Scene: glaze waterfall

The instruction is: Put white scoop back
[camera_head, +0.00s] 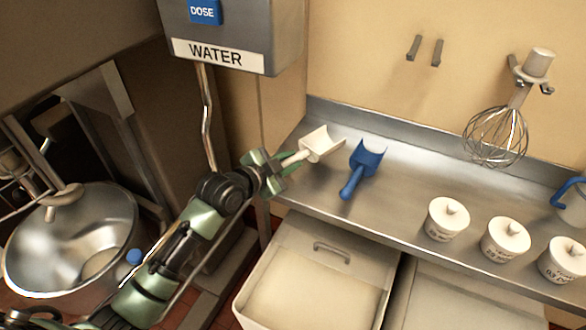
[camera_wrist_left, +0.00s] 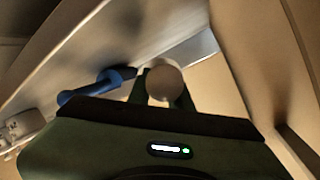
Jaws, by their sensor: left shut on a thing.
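The white scoop (camera_head: 321,143) is at the left end of the steel counter, its handle pointing left into my left gripper (camera_head: 283,164). My left gripper is shut on the scoop's handle. In the left wrist view the round white end of the scoop (camera_wrist_left: 164,82) shows between the fingers. I cannot tell whether the scoop touches the counter or is just above it. A blue scoop (camera_head: 362,166) lies on the counter to its right, apart from it; it also shows in the left wrist view (camera_wrist_left: 95,87). My right gripper is not in view.
The steel counter (camera_head: 410,190) holds several white lidded pots (camera_head: 447,218) and a blue-handled jug (camera_head: 572,203). A whisk (camera_head: 497,130) hangs on the wall beside two empty prongs (camera_head: 425,50). A white bin (camera_head: 300,285) stands below.

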